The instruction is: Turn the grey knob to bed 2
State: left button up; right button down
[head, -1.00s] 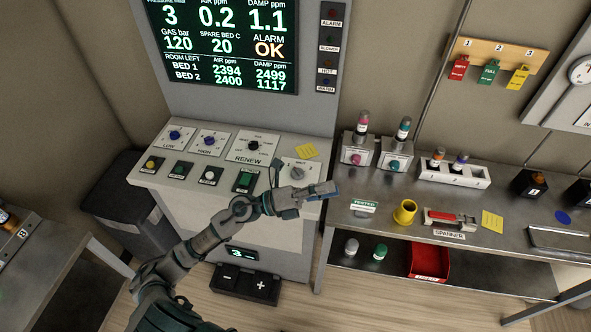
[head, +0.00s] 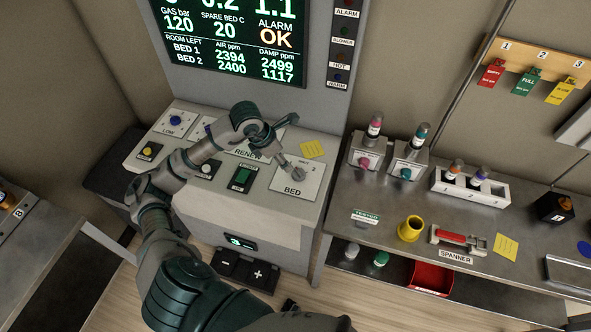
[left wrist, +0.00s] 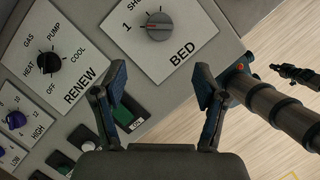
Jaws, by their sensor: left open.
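The grey knob (head: 299,173) sits on the white BED plate (head: 291,189) at the right of the sloped console panel. In the left wrist view the knob (left wrist: 158,27) is at the top centre, with "1" and a cut-off "SH" mark to its left. My left gripper (head: 287,141) is just above and left of the knob in the head view. In the left wrist view its two fingers (left wrist: 160,76) are spread apart with nothing between them, short of the knob. A dark jointed piece at the wrist view's right may be my right gripper (left wrist: 296,74).
A green button (head: 242,177) is nearby. A metal bench with a yellow cup (head: 410,229) stands to the right.

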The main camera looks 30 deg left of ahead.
pick_arm(q)
send_near(297, 173)
jog(key=shift+w+d+f, duration=0.3)
jog(key=shift+w+f, duration=0.05)
jog(key=shift+f, duration=0.25)
jog(key=x, duration=0.6)
jog(key=shift+s+p, duration=0.1)
jog(key=shift+p, duration=0.3)
jog(key=shift+f, duration=0.35)
jog(key=shift+w+f, duration=0.25)
jog(key=shift+f, duration=0.1)
jog(key=shift+r, duration=0.1)
jog(key=c, duration=1.1)
jog(key=shift+c, duration=0.2)
pick_arm(e)
jog(key=shift+w+a+r, duration=0.1)
jog(key=shift+w+r, duration=0.15)
jog(key=shift+w, duration=0.35)
jog(key=shift+w+r, duration=0.25)
jog(key=shift+w, duration=0.35)
jog(key=shift+f, duration=0.1)
